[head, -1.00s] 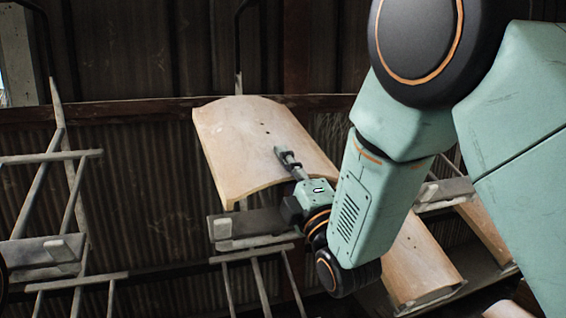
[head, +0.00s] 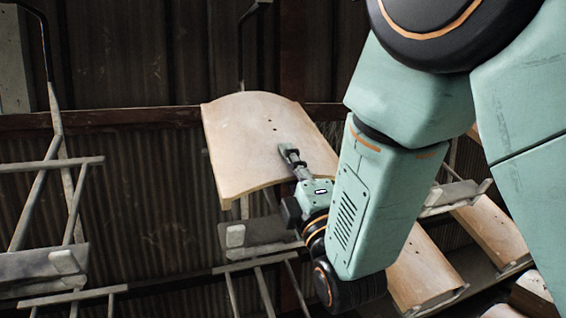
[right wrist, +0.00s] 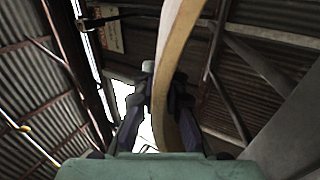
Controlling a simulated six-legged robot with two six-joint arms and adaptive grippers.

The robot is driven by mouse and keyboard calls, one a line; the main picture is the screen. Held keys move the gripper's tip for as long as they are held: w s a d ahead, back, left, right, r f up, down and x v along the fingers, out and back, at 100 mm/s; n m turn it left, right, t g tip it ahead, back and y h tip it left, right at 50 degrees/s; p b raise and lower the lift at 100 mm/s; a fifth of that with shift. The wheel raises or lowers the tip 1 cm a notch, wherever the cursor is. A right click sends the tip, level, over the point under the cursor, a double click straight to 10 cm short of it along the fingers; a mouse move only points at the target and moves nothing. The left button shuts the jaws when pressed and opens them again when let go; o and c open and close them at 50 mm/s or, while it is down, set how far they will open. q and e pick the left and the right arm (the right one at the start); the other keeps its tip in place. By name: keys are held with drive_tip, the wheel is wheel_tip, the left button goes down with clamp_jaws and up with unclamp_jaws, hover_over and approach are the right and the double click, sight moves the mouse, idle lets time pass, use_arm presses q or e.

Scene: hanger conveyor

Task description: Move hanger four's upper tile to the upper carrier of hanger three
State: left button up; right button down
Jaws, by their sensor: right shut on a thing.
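My right gripper (head: 292,155) is shut on the near edge of a curved, pale tan tile (head: 250,135). The tile is arched side up, above the grey carrier (head: 250,232) of the middle hanger; I cannot tell whether they touch. In the right wrist view the tile (right wrist: 174,55) shows edge-on between the fingers (right wrist: 158,105). The left hanger (head: 45,265) has an empty carrier. A right hanger's carrier (head: 450,196) is partly behind my right arm. The hangers' numbers are not readable. My left gripper is out of view.
More tiles sit low at the right, one (head: 425,268) beside my forearm and another (head: 492,230) farther right. A rusty rail (head: 100,118) and a corrugated wall stand behind. My right arm covers much of the right side.

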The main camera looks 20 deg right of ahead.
drive_tip(key=shift+w+d+f, duration=0.1)
drive_tip(key=shift+w+f, duration=0.2)
drive_tip(key=shift+w, duration=0.05)
drive_tip(key=shift+s+f+b, duration=0.1)
drive_tip(key=shift+f+b, duration=0.2)
drive_tip(key=shift+b, duration=0.35)
drive_tip(key=shift+w+f+b, duration=0.4)
drive_tip(key=shift+w+f, duration=0.05)
drive_tip(key=shift+f, duration=0.15)
drive_tip(key=shift+w+f+b, duration=0.35)
drive_tip(key=shift+w+f, duration=0.05)
drive_tip(key=shift+f, duration=0.45)
drive_tip(key=shift+s+f+b, duration=0.15)
drive_tip(key=shift+f+b, duration=0.2)
drive_tip(key=shift+b, duration=0.3)
drive_tip(key=shift+w+f, duration=0.25)
drive_tip(key=shift+f, duration=0.15)
drive_tip(key=shift+s+r, duration=0.1)
